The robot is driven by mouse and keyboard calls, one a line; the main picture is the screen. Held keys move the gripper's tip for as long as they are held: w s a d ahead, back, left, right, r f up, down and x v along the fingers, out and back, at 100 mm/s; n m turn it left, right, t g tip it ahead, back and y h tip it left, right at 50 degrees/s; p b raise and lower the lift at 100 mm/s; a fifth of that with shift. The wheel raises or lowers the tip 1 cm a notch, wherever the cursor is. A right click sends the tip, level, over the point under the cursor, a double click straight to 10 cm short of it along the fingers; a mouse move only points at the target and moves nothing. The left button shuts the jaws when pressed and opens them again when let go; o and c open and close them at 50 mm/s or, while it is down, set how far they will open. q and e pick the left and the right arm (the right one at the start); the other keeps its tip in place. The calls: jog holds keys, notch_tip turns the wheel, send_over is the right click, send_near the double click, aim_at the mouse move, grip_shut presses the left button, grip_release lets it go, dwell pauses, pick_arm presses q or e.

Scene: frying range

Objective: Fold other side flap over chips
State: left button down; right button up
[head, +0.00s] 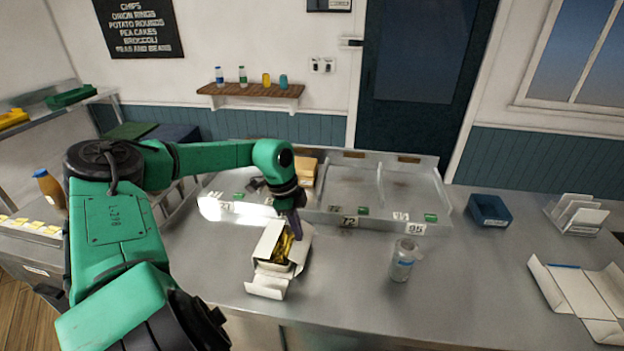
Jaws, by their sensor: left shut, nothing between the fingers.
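The chips (283,247) lie in a white cardboard box (268,285) on the steel counter. The box's front flap hangs outward toward me. A side panel stands at its left, and another white panel shows at its right. My left gripper (296,234) reaches down from above at the box's right side. Its fingers are shut with nothing between them, close to the right panel. I cannot tell whether they touch the panel. My right gripper is not in view.
A clear jar (402,262) stands right of the box. A metal tray unit (350,200) with number labels lies behind. A blue container (488,210), a white card holder (577,215) and an unfolded white box (585,295) are on the right. The counter's middle front is clear.

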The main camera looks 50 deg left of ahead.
pick_arm(q)
jog(key=shift+s+a, duration=0.2)
jog(key=shift+a, duration=0.05)
jog(key=shift+a+r, duration=0.1)
jog(key=shift+s+a+p, duration=0.5)
jog(key=shift+a+p, duration=0.1)
jog(key=shift+a, duration=0.05)
jog(key=shift+f, duration=0.2)
notch_tip(320, 180, up, 8)
jog(key=p, duration=0.5)
jog(key=shift+p, duration=0.4)
